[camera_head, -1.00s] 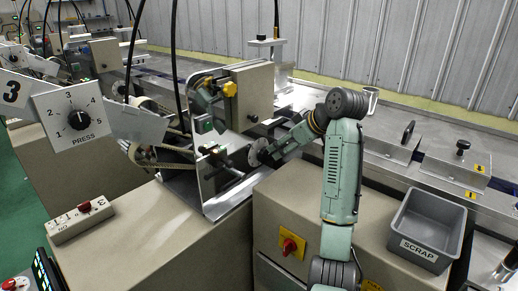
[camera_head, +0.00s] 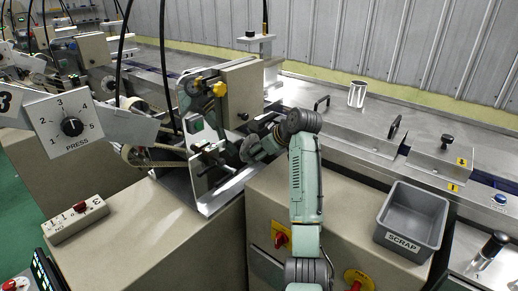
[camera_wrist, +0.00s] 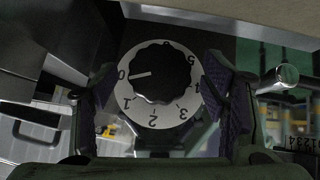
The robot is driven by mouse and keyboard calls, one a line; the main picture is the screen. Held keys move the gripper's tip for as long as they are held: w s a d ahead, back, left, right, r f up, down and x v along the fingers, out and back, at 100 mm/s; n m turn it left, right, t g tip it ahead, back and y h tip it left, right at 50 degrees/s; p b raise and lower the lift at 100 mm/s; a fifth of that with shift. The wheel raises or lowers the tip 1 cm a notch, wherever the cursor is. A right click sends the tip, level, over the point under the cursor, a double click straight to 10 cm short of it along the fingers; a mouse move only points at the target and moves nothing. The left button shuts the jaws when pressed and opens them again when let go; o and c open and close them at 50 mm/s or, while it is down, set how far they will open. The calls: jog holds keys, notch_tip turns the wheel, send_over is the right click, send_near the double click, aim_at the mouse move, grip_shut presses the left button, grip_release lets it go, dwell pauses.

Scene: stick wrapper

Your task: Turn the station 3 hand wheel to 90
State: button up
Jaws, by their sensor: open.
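In the wrist view a black scalloped knob (camera_wrist: 152,72) sits on a round white dial (camera_wrist: 128,98) numbered from 0 up to at least 5. Its white pointer line points close to 0. My gripper (camera_wrist: 158,100) is open, with one purple-padded finger on each side of the dial; whether either touches is unclear. In the head view my gripper (camera_head: 252,149) is at the station's front side, with a small grey disc there partly hidden by it. I cannot tell whether the knob is the hand wheel.
A PRESS dial (camera_head: 72,127) hangs at the left, pointing between marks. A grey SCRAP bin (camera_head: 412,222) stands on the right. A black lever (camera_head: 207,163) and metal plates crowd my gripper. A switch box (camera_head: 75,219) lies on the left cabinet.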

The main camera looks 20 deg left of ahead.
jog(key=shift+c, duration=0.2)
jog(key=c, duration=1.1)
jog(key=shift+f+b, duration=0.1)
jog(key=shift+b, duration=0.35)
jog(key=n+t+b, duration=0.1)
jog(key=t+b, duration=0.1)
jog(key=n+t+b, duration=0.1)
jog(key=b, duration=0.2)
jog(key=n+t+h+b, duration=0.1)
jog(key=t+b, duration=0.1)
jog(key=b, duration=0.1)
jog(key=shift+s+a+f+t, duration=0.1)
jog(key=shift+s+f+t, duration=0.05)
jog(key=shift+s+t, duration=0.15)
